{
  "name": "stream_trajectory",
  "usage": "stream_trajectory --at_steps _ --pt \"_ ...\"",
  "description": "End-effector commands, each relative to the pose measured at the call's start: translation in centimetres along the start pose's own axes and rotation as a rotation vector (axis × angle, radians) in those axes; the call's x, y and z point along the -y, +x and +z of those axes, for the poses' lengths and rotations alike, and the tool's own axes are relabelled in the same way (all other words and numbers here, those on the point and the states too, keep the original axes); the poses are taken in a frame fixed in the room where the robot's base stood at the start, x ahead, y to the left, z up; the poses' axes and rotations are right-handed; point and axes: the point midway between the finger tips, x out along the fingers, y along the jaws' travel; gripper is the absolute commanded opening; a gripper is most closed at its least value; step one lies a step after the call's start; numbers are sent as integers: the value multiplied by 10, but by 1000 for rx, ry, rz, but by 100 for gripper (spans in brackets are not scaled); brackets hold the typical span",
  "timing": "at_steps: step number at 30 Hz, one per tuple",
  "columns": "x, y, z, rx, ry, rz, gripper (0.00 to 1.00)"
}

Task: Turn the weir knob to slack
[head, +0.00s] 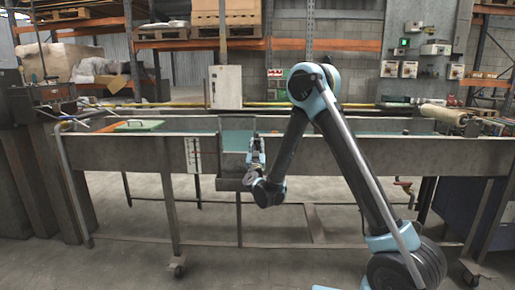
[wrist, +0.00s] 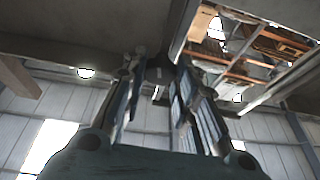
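The long grey metal trough (head: 110,148) crosses the head view, with a raised box section (head: 237,123) at its middle. My gripper (head: 257,148) points up at the right side of this box section, seen small against it. In the wrist view my gripper (wrist: 159,75) has its two fingers standing apart with a gap between them. A small dark part (wrist: 159,72) shows at the gap between the fingertips; I cannot tell if it is the weir knob or whether the fingers touch it. No knob or slack marking is readable in the head view.
A white plate with marks (head: 193,155) is on the trough front, left of the box section. A red-handled valve (head: 404,185) hangs under the trough at right. A green tray (head: 139,126) lies on top at left. The floor in front is clear.

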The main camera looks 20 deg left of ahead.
Motion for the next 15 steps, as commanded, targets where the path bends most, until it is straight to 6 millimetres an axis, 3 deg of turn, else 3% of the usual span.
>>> stream_trajectory --at_steps 15 --pt "-2 0 -1 -1 -254 -104 3"
